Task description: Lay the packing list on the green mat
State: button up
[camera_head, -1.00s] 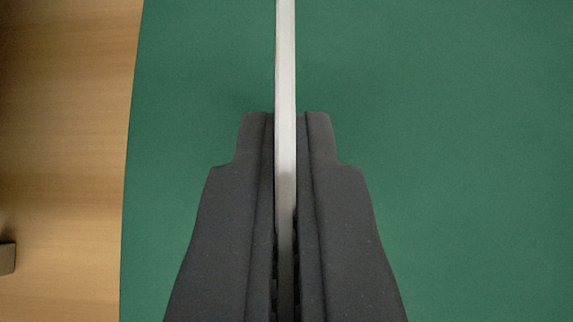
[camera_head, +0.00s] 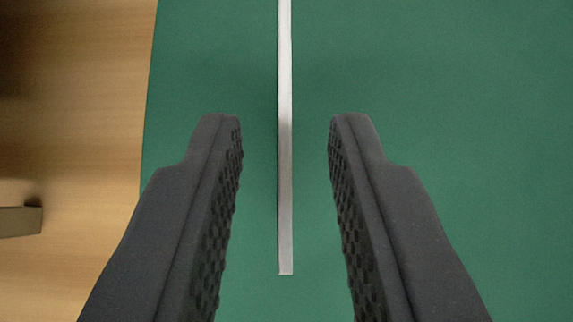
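The packing list (camera_head: 285,190) shows as a narrow white-grey strip running from the top edge down to a squared end between my fingers. I see it nearly edge-on, over the green mat (camera_head: 450,120). It appears to rest on the mat, though I cannot tell for sure how its underside meets it. My gripper (camera_head: 285,125) is open, with one dark ridged finger on each side of the strip and green showing in both gaps. The far end of the packing list is cut off by the top edge.
A wooden surface (camera_head: 90,110) lies to the left of the mat's left edge. A small grey-brown object (camera_head: 20,221) sits on it at the left edge of the picture. The mat is clear on both sides of the strip.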

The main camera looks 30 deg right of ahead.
jog(key=v, duration=0.9)
jog(key=shift+p, duration=0.3)
jog(key=shift+r, duration=0.1)
jog(key=a+r+n+t+y, duration=0.1)
jog(key=a+r+n+t, duration=0.15)
jog(key=a+r, duration=1.05)
jog(key=a+r+n+t+y, duration=0.1)
jog(key=a+r+n+t, duration=0.15)
jog(key=a+r, duration=1)
jog(key=s+a+r+t+y, duration=0.1)
jog(key=s+a+r, duration=0.2)
jog(key=r, duration=0.3)
jog(key=s+a+r+n+t+y, duration=0.1)
jog(key=s+a+r+y, duration=0.1)
jog(key=r, duration=0.4)
jog(key=s+a, duration=0.1)
jog(key=a, duration=0.1)
jog(key=shift+s+a, duration=0.3)
jog(key=shift+s, duration=0.05)
jog(key=shift+f, duration=0.1)
jog(key=shift+w, duration=0.1)
